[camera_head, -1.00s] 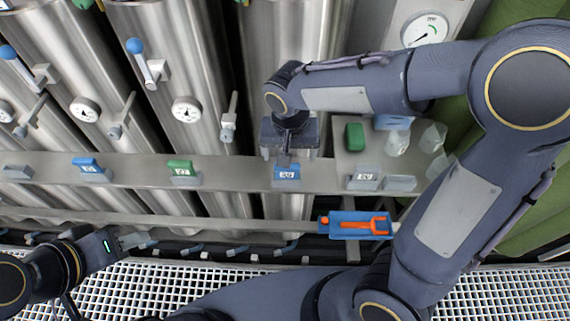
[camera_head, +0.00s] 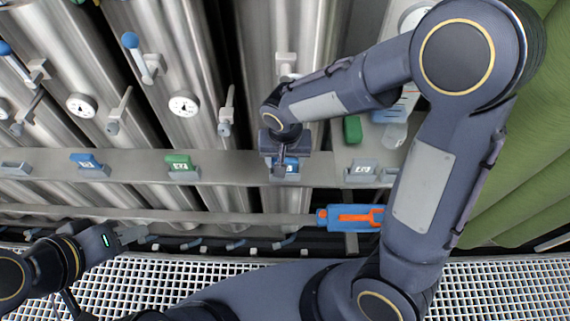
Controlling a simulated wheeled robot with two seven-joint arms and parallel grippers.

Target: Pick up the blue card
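A blue card (camera_head: 293,162) with a white label stands in a holder on the grey rail, at the centre of the view. My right gripper (camera_head: 280,171) points down at this card and partly covers it; its fingers are mostly hidden, so I cannot tell whether they touch it. Another blue card (camera_head: 86,160) stands in a holder further left on the rail. My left gripper (camera_head: 132,235) is at the lower left, below the rail and away from the cards. It looks open and empty.
A green card (camera_head: 179,162) stands in the rail (camera_head: 228,165) between the blue ones. A grey holder (camera_head: 361,172) and a green block (camera_head: 352,130) are to the right. A blue tray (camera_head: 330,217) with an orange tool hangs below. Gauges and valve levers line the steel vessels behind.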

